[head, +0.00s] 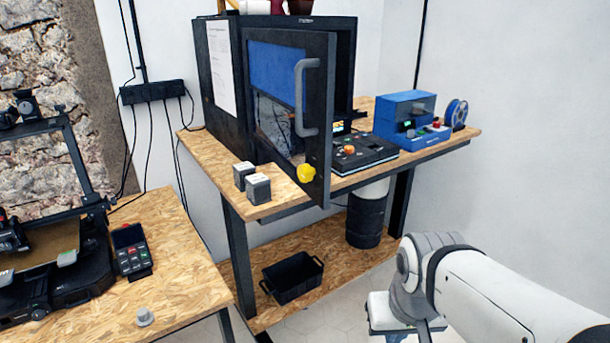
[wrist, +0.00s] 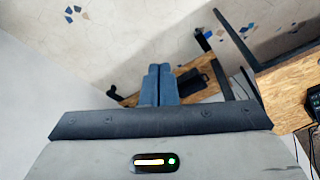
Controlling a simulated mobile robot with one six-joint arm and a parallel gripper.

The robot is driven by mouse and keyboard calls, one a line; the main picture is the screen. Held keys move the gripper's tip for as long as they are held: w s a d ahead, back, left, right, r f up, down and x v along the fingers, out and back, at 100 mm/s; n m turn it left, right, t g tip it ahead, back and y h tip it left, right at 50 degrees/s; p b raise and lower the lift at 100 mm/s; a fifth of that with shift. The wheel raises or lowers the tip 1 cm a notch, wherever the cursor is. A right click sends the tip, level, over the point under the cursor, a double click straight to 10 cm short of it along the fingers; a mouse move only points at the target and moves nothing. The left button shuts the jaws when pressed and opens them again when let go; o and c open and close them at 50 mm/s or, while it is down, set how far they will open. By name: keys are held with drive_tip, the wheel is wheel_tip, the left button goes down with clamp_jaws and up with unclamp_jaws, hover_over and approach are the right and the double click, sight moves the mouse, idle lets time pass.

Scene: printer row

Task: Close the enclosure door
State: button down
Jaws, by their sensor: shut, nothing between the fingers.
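The enclosure (head: 218,88) is a black box on the wooden bench. Its door (head: 320,150) stands open, swung out toward me, with a dark frame and a blue-topped window. In the head view my arm is at the lower right, well apart from the door, and the fingertips cannot be made out. The door is not recognisable in the wrist view.
Two small grey blocks (head: 257,188) stand on the bench corner near the door's lower edge. A control panel device (head: 350,152), a blue machine (head: 404,118) and a spool (head: 456,114) are right of the door. A black bin (head: 293,278) is on the lower shelf. Floor right of the bench looks free.

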drive_tip(key=w+a+r+n+t+h+p, duration=0.2)
drive_tip(key=w+a+r+p, duration=0.3)
drive_tip(key=a+r, duration=0.6)
drive_tip(key=w+a+r+n+t+h+p, duration=0.1)
drive_tip(key=w+a+r+n+t+p, duration=0.1)
drive_tip(key=w+a+r, duration=0.85)
drive_tip(key=p, duration=0.3)
approach(318, 197)
wheel_tip(318, 197, down, 4)
drive_tip(key=w, duration=0.2)
drive_tip(key=shift+w+d+f, duration=0.1)
drive_tip(key=shift+w+d, duration=0.2)
drive_tip(key=shift+d, duration=0.15)
drive_tip(key=shift+d, duration=0.1)
